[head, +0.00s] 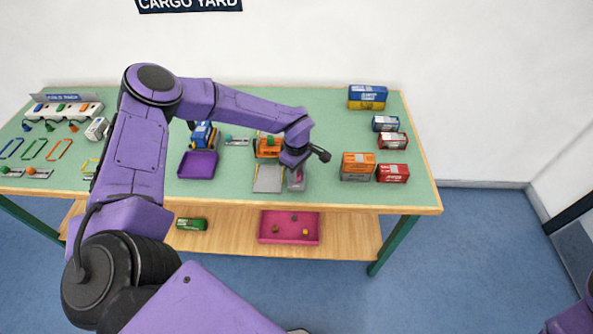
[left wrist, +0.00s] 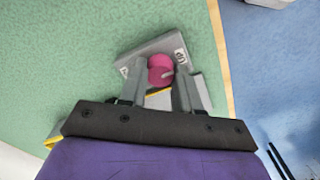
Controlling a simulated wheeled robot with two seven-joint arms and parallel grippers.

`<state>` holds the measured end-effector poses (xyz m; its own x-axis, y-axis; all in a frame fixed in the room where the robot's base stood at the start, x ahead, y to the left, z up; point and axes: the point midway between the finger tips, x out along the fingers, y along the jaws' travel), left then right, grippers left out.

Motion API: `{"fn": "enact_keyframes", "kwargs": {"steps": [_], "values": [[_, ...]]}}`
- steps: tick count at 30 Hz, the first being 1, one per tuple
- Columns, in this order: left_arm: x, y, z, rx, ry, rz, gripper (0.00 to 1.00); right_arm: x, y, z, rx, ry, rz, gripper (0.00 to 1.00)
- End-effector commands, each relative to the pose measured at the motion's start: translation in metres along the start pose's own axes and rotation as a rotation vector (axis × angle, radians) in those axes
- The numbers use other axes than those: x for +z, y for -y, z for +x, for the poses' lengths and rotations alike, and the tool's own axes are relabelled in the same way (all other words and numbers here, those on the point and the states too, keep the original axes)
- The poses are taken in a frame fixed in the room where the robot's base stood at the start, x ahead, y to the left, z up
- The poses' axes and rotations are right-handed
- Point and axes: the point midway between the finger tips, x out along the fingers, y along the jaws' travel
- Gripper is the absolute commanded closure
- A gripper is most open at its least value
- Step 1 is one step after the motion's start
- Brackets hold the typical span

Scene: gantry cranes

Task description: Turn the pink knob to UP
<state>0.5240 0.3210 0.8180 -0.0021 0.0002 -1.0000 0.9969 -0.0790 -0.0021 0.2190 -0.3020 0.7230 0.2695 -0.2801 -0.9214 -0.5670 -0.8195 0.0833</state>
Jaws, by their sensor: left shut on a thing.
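The pink knob (left wrist: 161,69) sits on a grey control box (left wrist: 150,48) in the left wrist view. My left gripper (left wrist: 164,82) is shut on the knob, with one finger on each side of it. Small white labels flank the knob on the box; their wording is too small to read surely. In the head view my left gripper (head: 296,168) is low over the grey box (head: 297,185) at the table's front edge, and the wrist largely hides the knob. My right gripper is out of view.
An orange crane (head: 267,146) with a grey pad (head: 268,179) stands just left of the box. A blue crane (head: 203,135) and purple tray (head: 197,165) are further left. Several small containers (head: 358,165) stand at right. A pink bin (head: 289,228) is on the shelf below.

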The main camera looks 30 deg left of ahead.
Motion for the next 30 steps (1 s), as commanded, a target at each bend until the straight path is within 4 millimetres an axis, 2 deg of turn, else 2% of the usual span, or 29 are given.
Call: {"fn": "enact_keyframes", "kwargs": {"steps": [14, 15, 17, 18, 26, 30], "values": [[-0.001, -0.003, -0.003, 0.010, -0.002, 0.016, 0.98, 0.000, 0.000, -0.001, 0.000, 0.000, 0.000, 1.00], [-0.001, -0.003, -0.003, 0.010, -0.002, 0.016, 0.64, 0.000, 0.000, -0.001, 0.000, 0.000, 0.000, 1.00], [-0.001, -0.003, -0.003, 0.010, -0.002, 0.016, 0.45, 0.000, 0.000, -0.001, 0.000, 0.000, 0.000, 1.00], [-0.001, -0.003, -0.003, 0.009, -0.002, 0.016, 0.42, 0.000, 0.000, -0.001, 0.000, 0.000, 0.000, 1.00], [0.000, -0.001, -0.002, 0.004, -0.001, 0.015, 0.42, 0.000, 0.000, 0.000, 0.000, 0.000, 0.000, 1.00], [0.000, -0.003, -0.018, 0.008, 0.000, 0.015, 0.42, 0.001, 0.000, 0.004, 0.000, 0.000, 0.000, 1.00]]}}
